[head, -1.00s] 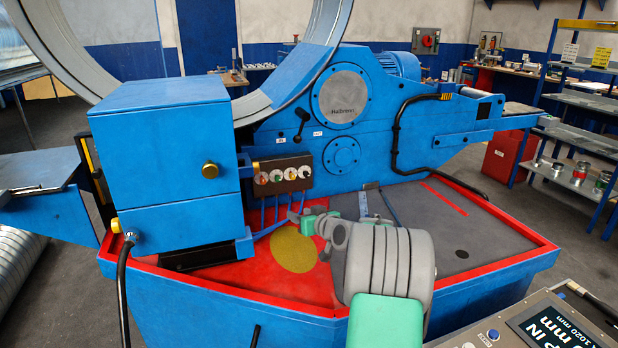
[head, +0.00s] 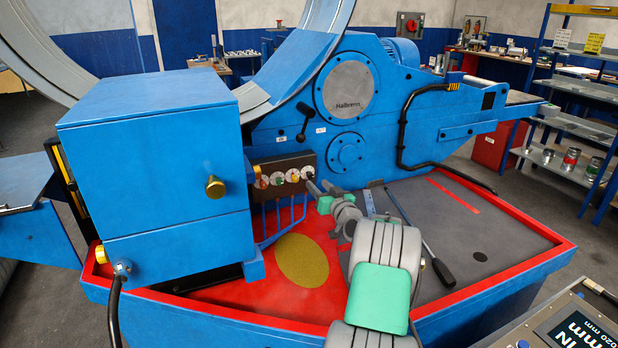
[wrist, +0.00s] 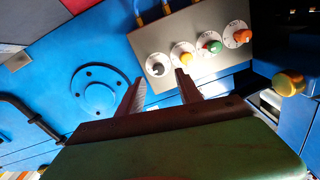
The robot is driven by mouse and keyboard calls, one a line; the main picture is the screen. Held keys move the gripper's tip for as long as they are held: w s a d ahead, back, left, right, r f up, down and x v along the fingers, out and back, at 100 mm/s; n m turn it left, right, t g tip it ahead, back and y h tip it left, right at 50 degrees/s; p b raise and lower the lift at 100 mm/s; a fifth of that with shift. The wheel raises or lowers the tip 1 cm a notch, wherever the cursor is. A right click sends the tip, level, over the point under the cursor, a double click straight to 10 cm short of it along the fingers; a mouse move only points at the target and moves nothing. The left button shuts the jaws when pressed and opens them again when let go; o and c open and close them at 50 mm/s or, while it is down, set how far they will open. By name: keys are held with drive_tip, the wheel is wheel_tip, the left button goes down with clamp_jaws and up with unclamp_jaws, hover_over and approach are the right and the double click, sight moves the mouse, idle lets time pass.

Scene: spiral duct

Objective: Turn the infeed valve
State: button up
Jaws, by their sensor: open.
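A brown valve panel (head: 284,178) is on the front of the blue machine. In the wrist view the panel (wrist: 195,45) has a row of knobs on white dials: a black knob (wrist: 157,69), a yellow knob (wrist: 185,58), a green knob (wrist: 213,46) and an orange-red knob (wrist: 242,36). I cannot read which one is the infeed valve. My gripper (head: 316,186) is at the panel's right end in the head view. In the wrist view my gripper (wrist: 159,88) is open and empty, its fingertips either side of the line to the black knob; contact cannot be told.
A large blue box (head: 150,165) with a brass knob (head: 215,187) stands left of the panel. Blue pipes (head: 283,215) run below it. A black lever (head: 305,120) sits above. A long-handled tool (head: 425,245) lies on the grey deck, right of my arm.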

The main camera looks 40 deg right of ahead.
sight(311, 177)
drive_tip(key=x, duration=0.5)
drive_tip(key=shift+w+d+p, duration=0.2)
drive_tip(key=shift+d+p, duration=0.05)
drive_tip(key=shift+p, duration=0.1)
clamp_jaws()
